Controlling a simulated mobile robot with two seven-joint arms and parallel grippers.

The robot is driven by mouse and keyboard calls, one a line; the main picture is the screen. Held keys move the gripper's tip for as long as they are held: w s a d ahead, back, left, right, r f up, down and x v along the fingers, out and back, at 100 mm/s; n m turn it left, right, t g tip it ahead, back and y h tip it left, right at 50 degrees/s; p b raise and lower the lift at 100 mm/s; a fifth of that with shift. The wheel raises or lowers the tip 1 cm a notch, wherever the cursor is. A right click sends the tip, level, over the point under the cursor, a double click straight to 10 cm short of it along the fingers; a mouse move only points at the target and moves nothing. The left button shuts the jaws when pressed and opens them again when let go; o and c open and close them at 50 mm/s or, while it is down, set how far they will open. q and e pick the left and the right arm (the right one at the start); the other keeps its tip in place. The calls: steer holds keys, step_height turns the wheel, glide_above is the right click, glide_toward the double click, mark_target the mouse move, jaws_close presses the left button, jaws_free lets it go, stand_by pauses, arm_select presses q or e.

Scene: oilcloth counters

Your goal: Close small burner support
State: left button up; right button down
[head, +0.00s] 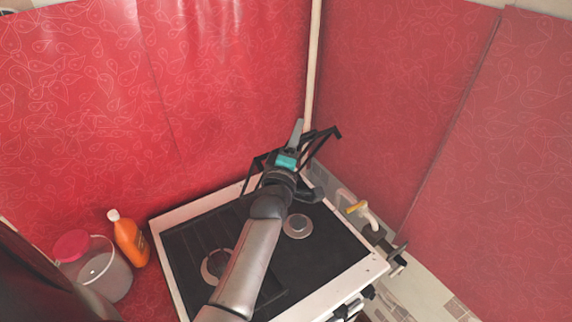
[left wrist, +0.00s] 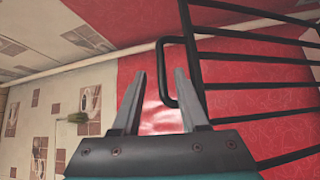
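A black wire burner support (head: 327,140) stands raised at the back of the stove, partly hidden behind my left arm. In the left wrist view its parallel bars (left wrist: 255,93) fill the right side, with a bent loop at its edge. My left gripper (head: 297,130) reaches over the stove to the support. My right gripper is out of view.
The stove's black top (head: 325,240) has one round burner (head: 297,226) right of my arm and another (head: 214,266) partly under it. An orange bottle (head: 130,240) and a clear tub (head: 105,270) with a pink lid stand left. Red patterned walls close the corner. A pipe tap (head: 370,217) is right.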

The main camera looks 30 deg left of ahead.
arm_select(q)
steer(key=b+v, duration=0.1)
steer(key=v, duration=1.2)
steer(key=shift+s+b, duration=0.2)
steer(key=shift+b, duration=0.2)
steer(key=shift+w+d, duration=0.1)
